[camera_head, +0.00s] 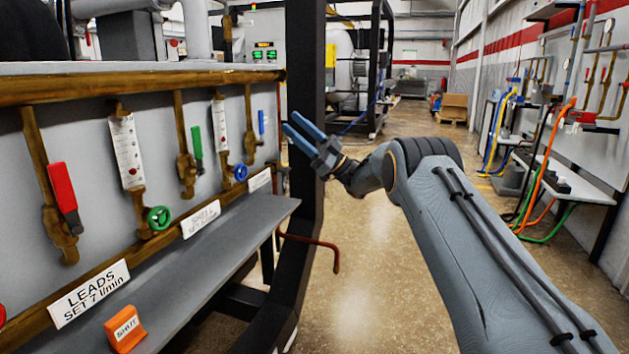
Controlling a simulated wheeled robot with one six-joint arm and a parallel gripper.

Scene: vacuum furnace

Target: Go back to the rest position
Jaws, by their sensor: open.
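My gripper (303,131) is in the middle of the head view, at the end of my grey arm. Its two blue fingers point up and left and are apart, with nothing seen between them. It shows in front of the black upright post (308,60) at the right end of the valve panel. Whether it touches the post I cannot tell. My arm comes in from the lower right and bends at the elbow.
The valve panel (80,128) at left carries a red lever (63,187), green and blue handles and flow meters. An orange "SHUT" tag (125,329) stands on its grey shelf (215,245). A bent copper pipe (336,258) sticks out below. The aisle floor (400,125) is clear; hoses hang at right.

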